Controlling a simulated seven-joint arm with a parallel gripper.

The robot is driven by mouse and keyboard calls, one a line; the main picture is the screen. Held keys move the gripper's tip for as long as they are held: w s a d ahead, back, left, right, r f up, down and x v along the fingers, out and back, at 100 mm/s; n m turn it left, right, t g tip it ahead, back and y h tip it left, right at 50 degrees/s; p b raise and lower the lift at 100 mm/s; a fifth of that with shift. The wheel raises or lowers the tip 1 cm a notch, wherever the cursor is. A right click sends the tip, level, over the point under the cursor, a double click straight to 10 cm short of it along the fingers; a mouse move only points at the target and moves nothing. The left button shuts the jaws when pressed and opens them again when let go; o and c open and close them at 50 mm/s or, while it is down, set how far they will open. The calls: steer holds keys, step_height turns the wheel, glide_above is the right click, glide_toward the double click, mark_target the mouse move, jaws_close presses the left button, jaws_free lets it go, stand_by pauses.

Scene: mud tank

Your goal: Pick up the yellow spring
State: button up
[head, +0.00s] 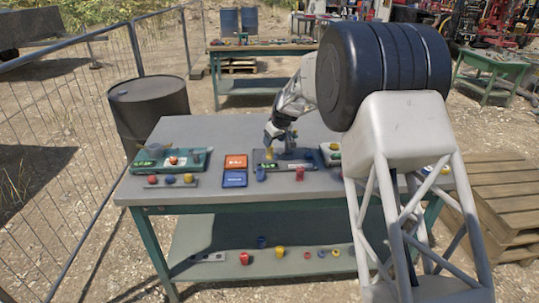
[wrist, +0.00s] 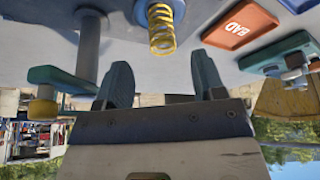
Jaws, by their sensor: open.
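The yellow spring (wrist: 161,28) shows near the top of the wrist view, just beyond my fingertips and roughly centred between them. Its upper end meets a blue-grey part, and I cannot tell how it is seated. In the head view the spring (head: 269,153) is a small yellow spot on the workbench, below my gripper (head: 270,136). In the wrist view my gripper (wrist: 161,72) is open, with two dark fingers spread apart and nothing between them.
An orange tray (head: 236,161) marked "BAD" in the wrist view and a blue tray (head: 234,179) lie left of the spring. A grey post (wrist: 88,45) stands nearby. A red piece (head: 300,173) is at the front. A green fixture (head: 172,158) holds the bench's left side.

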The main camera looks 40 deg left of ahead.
mark_target(270, 150)
steer(key=shift+x, duration=1)
steer(key=shift+f, duration=0.1)
steer(key=shift+s+x, duration=0.2)
steer(key=shift+x, duration=2.35)
steer(key=shift+d, duration=0.15)
steer(key=c, duration=1.1)
steer(key=shift+o, duration=0.2)
